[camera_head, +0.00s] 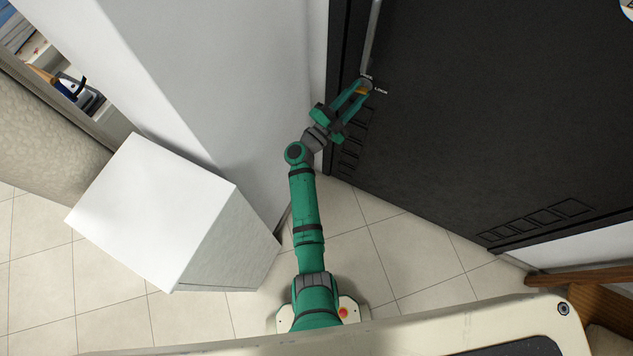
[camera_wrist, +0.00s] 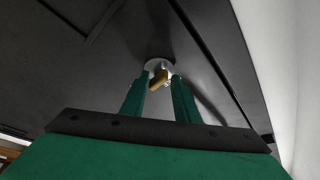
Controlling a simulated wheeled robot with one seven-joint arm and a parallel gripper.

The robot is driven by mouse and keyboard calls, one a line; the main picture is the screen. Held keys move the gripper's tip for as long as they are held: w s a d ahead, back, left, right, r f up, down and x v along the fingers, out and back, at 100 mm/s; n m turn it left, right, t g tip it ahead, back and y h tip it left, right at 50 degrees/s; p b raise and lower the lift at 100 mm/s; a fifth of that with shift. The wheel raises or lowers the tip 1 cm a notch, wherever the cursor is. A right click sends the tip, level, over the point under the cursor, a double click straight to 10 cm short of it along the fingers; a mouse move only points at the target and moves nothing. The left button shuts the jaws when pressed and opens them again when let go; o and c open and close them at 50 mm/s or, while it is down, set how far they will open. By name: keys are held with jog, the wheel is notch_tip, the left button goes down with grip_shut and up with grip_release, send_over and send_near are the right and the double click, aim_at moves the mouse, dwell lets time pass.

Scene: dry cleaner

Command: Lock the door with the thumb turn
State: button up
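The dark door (camera_head: 480,110) fills the upper right of the head view, and its panel (camera_wrist: 85,75) also shows in the wrist view. The brass thumb turn (camera_wrist: 158,78) stands on a round silver plate (camera_wrist: 160,64) on the door. In the head view a yellowish bit of it (camera_head: 361,91) shows at my fingertips, next to small white lettering. My gripper (camera_head: 363,86) reaches up to the door with its green fingers apart. In the wrist view the fingers (camera_wrist: 160,82) stand on either side of the thumb turn; I cannot tell whether they touch it.
A long grey pull handle (camera_head: 371,38) runs up the door just above the thumb turn. A white wall (camera_head: 230,70) stands close left of my arm, with a white box-shaped block (camera_head: 155,210) beside it. Tiled floor (camera_head: 410,250) is clear below the door.

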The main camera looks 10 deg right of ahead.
jog(key=s+a+f+n+t+y, duration=0.2)
jog(key=s+a+n+y, duration=0.3)
jog(key=s, duration=0.8)
jog(key=s+a+f+n+t+y, duration=0.3)
jog(key=s+a+n+t+y, duration=0.1)
jog(key=s+a+n, duration=0.6)
jog(key=shift+s+n+y, duration=0.9)
jog(key=shift+s+n, duration=0.1)
jog(key=shift+s, duration=0.4)
jog(key=shift+o, duration=0.6)
jog(key=shift+f, duration=0.1)
